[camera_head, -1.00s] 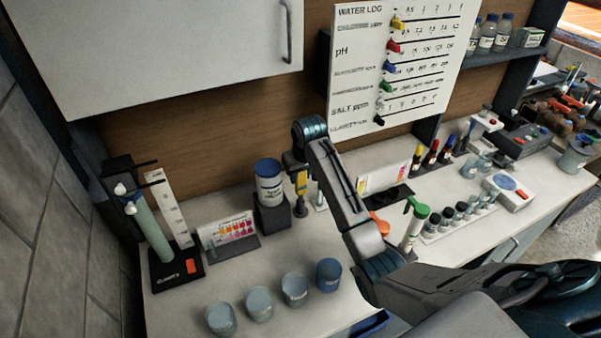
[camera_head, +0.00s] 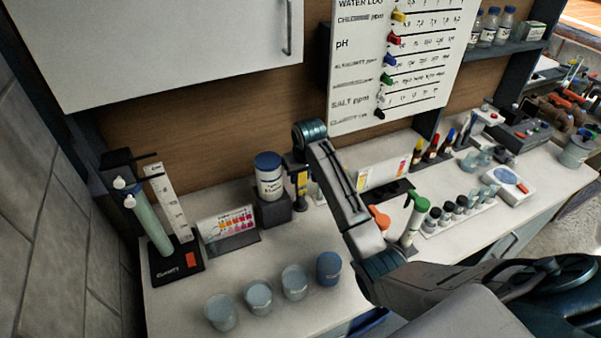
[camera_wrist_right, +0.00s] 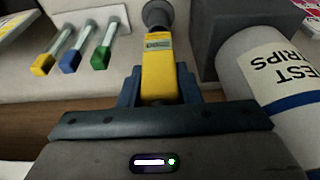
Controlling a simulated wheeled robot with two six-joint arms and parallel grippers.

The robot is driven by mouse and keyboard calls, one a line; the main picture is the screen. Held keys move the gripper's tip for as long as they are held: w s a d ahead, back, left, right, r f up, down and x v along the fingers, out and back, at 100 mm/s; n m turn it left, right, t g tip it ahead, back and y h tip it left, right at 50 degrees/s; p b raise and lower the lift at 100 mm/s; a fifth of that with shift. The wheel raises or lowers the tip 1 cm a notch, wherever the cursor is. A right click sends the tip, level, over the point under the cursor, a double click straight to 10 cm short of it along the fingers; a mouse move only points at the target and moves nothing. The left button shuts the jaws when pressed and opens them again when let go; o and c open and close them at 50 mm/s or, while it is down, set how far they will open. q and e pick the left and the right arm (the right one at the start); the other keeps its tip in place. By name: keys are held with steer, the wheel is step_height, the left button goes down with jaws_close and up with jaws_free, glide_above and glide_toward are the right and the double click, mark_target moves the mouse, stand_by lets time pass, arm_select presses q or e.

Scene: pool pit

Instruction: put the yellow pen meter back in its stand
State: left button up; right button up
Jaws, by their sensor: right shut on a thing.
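The yellow pen meter (camera_head: 302,183) is held upright behind my right forearm, just right of the block that carries a blue-capped bottle. My right gripper (camera_head: 300,164) is shut on it. In the right wrist view the pen meter (camera_wrist_right: 158,72) sits between the two fingers of my right gripper (camera_wrist_right: 158,92), its far end meeting a dark round cup-like piece (camera_wrist_right: 157,13), which looks like the stand. I cannot tell whether the tip is inside it or only over it. My left gripper is not in view.
The test strips bottle (camera_head: 269,178) on its dark block (camera_head: 272,210) stands close left of the pen meter. Several cups (camera_head: 294,282) line the front of the bench. A green-capped tube (camera_head: 414,222) is right of my forearm. Bare bench lies between cups and block.

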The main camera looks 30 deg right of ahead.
steer(key=shift+f, duration=0.6)
stand_by(0.9)
steer(key=o, duration=1.1)
steer(key=shift+r+p, duration=0.5)
steer(key=shift+r, duration=3.05)
steer(key=shift+f, duration=0.1)
